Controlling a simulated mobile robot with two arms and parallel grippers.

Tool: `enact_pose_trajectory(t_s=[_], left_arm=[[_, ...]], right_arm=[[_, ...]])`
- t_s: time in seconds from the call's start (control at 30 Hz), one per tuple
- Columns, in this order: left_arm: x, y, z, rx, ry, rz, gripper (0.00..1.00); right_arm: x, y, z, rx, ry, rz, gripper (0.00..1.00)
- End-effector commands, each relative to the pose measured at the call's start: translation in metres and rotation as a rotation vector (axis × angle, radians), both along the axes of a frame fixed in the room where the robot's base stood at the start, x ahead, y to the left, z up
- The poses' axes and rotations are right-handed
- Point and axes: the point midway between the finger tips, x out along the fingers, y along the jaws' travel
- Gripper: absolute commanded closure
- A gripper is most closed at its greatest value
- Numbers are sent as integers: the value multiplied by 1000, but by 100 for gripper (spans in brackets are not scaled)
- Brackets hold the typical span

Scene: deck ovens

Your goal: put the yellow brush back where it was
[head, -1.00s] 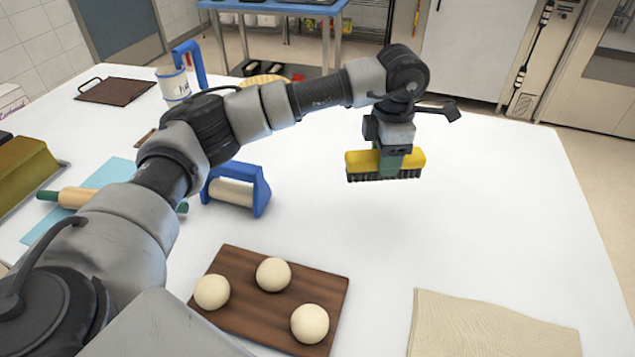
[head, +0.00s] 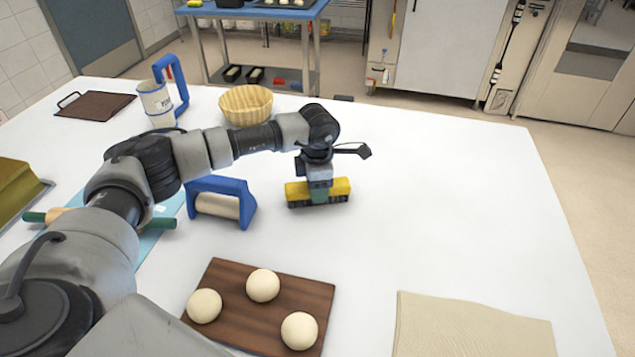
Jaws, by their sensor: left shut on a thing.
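The yellow brush (head: 338,188) has a yellow block with dark bristles pointing down. My left gripper (head: 319,193) is shut on the middle of the brush and holds it level. The brush is low over the white table (head: 430,220), to the right of the blue-framed roller (head: 218,204). I cannot tell whether the bristles touch the table. The gripper hides the middle of the brush. My right gripper is not in view.
A wooden board (head: 243,328) with dough balls lies in front, and a folded cloth (head: 470,325) lies at front right. A small dark object (head: 344,98) shows behind the arm. The table's right part is clear.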

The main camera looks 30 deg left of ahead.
Motion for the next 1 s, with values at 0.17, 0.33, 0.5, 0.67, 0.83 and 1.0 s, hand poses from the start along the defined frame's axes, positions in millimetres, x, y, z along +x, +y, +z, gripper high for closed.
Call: enact_pose_trajectory(t_s=[0.17,0.33,0.5,0.67,0.83,1.0], left_arm=[[0,0,0,0,-1,0,76],[0,0,-3,0,-1,0,50],[0,0,-3,-1,-1,0,28],[0,0,-2,0,-1,0,28],[1,0,4,0,-1,0,28],[1,-1,27,-2,-5,-1,28]], right_arm=[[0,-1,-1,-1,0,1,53],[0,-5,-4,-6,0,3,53],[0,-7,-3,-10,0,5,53],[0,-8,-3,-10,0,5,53],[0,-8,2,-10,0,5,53],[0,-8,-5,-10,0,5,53]])
